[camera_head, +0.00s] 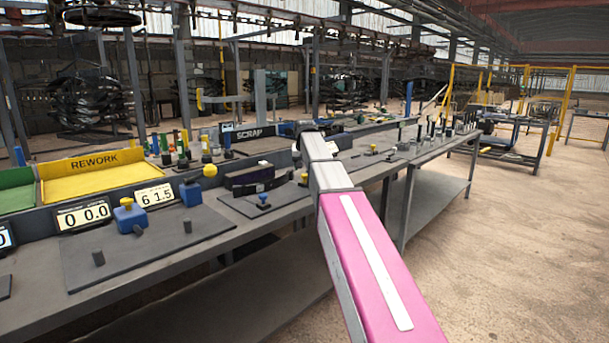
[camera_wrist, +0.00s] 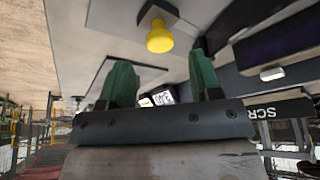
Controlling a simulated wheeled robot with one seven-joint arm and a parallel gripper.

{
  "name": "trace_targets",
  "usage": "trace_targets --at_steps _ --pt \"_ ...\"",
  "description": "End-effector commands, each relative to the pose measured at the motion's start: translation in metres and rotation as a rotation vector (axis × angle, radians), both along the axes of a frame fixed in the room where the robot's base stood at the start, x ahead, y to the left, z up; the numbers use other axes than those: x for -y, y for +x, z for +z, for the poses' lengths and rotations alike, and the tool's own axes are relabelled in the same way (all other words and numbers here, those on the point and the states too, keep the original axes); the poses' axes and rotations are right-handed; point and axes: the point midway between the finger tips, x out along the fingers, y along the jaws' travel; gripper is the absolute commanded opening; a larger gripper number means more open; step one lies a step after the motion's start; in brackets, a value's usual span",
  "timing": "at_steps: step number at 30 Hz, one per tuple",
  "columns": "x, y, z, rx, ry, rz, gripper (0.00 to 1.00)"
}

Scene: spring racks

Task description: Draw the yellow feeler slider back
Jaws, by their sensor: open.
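In the wrist view, a yellow knob (camera_wrist: 160,38) on a short dark base stands on a grey plate. I take it for the feeler slider's knob. My gripper (camera_wrist: 161,82) is open, with its two green fingers apart and nothing between them. The knob is beyond the fingertips, roughly midway between them and apart from both. In the head view, a small yellow knob (camera_head: 304,178) shows just left of my arm; I cannot tell whether it is the same one. My gripper's fingers are hidden behind my arm there.
On the bench are a blue block with a yellow top (camera_head: 128,213), a yellow ball knob (camera_head: 209,170), a blue knob (camera_head: 263,199), and a dark box (camera_head: 250,176). Another yellow knob (camera_head: 374,149) lies to the right.

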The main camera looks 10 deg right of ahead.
Motion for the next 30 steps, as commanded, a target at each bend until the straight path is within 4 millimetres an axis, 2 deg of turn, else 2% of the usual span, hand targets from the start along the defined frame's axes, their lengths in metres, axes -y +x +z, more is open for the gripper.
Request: trace_targets --at_steps 3,9,20,21,26,30 --pt "0.001 0.008 -0.018 -0.001 0.000 0.000 0.58" --pt "0.002 0.015 -0.035 0.000 0.000 0.000 0.58" --pt "0.003 0.016 -0.040 0.001 0.000 0.000 0.58" --pt "0.003 0.016 -0.040 0.001 0.000 0.000 0.52" --pt "0.003 0.016 -0.040 0.001 0.000 0.000 0.00" --pt "0.004 0.014 -0.040 0.000 0.000 0.000 0.00"
